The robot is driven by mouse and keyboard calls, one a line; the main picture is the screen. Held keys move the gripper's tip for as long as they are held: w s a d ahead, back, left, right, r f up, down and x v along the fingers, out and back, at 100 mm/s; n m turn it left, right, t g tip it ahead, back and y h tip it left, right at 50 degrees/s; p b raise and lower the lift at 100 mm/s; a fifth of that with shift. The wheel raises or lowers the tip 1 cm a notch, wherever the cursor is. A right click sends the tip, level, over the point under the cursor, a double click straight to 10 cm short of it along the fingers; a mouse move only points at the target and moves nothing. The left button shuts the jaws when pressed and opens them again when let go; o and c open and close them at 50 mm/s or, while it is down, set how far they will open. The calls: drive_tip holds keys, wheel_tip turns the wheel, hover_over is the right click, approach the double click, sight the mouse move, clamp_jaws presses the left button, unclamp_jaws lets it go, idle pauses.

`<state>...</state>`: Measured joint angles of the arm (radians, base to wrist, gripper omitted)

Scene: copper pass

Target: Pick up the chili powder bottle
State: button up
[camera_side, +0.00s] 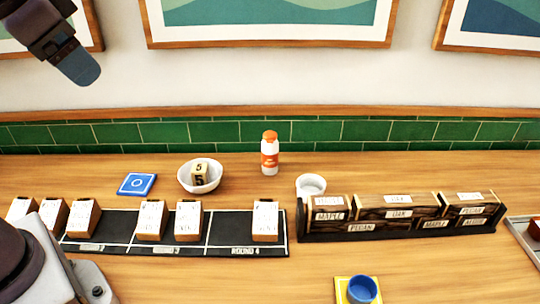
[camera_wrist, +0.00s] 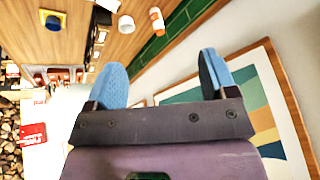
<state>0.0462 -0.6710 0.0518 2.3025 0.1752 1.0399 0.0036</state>
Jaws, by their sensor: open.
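The chili powder bottle (camera_side: 269,154) stands upright on the wooden counter near the green tiled wall, white with an orange cap and orange label. It also shows small at the top of the wrist view (camera_wrist: 157,21). My gripper (camera_side: 80,70) is high at the upper left of the side view, in front of the wall pictures and well away from the bottle. In the wrist view my gripper's two blue fingers (camera_wrist: 162,63) are spread apart with nothing between them.
A white bowl (camera_side: 186,185) holding a numbered block (camera_side: 199,173) and a blue square (camera_side: 137,184) are left of the bottle. A white cup (camera_side: 311,187) and a rack of labelled blocks (camera_side: 400,234) are to its right. A black board (camera_side: 222,234) with several white-topped blocks lies in front.

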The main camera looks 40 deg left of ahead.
drive_tip(key=w+a+m+y, duration=0.5)
drive_tip(key=w+a+y, duration=0.1)
drive_tip(key=w+a, duration=0.35)
drive_tip(key=m+t+h, duration=0.2)
drive_tip(key=m+t, duration=1)
drive_tip(key=m, duration=1.4)
hover_over(266, 159)
drive_tip(key=s, duration=0.3)
drive_tip(key=shift+m, duration=0.6)
drive_tip(key=f, duration=3.7)
drive_tip(key=shift+w+d, duration=0.3)
drive_tip(key=shift+w, duration=0.05)
drive_tip(key=shift+x, duration=2.5)
drive_tip(key=shift+d+f, duration=0.1)
drive_tip(key=shift+f, duration=0.1)
drive_tip(key=c, duration=1.1)
drive_tip(key=shift+o, duration=0.2)
drive_tip(key=shift+r, duration=0.15)
